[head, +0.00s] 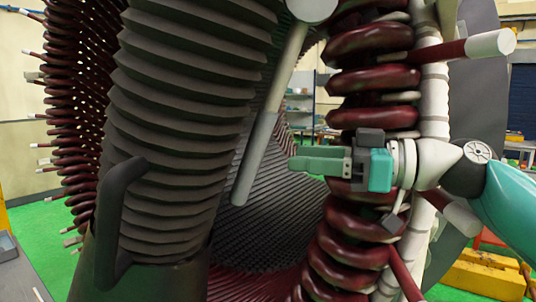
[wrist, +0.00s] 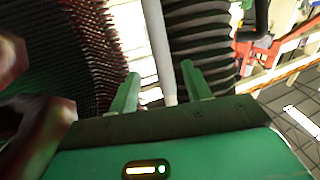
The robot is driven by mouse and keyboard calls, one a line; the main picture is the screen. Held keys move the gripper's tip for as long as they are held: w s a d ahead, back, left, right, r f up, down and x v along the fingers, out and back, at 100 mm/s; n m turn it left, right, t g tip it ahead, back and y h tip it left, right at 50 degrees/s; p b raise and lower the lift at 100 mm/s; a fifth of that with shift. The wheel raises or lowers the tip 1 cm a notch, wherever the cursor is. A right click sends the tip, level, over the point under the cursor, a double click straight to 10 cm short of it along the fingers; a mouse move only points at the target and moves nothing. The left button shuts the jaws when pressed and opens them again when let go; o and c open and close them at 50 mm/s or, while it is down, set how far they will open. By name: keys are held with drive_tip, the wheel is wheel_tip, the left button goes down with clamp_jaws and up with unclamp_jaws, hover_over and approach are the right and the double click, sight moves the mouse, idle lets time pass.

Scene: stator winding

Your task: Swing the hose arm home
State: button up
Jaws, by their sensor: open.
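A large ribbed dark grey hose (head: 185,130) hangs on the left in the head view, with a black loop handle (head: 118,215) on the smooth collar at its lower end. A pale rod with a grey sleeve (head: 257,150) slants down beside the hose from a round joint (head: 312,8). My gripper (head: 291,164) is right of the sleeve and points left, its fingertips apart from it in the picture. In the wrist view, my gripper (wrist: 161,72) is open. The rod (wrist: 157,40) shows between its fingers; its depth is unclear. The ribbed hose (wrist: 200,45) lies beyond the right finger.
The stator's dark red coils (head: 370,85) stand close behind and around my gripper, with pale-tipped leads (head: 490,44) sticking out. The dark slotted bore (head: 275,225) opens behind the rod. More coil ends (head: 75,110) line the left side. Green floor (head: 40,235) shows at left.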

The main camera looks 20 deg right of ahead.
sight(265, 118)
drive_tip(key=x, duration=0.6)
drive_tip(key=shift+a, duration=0.3)
drive_tip(key=shift+c, duration=0.7)
clamp_jaws()
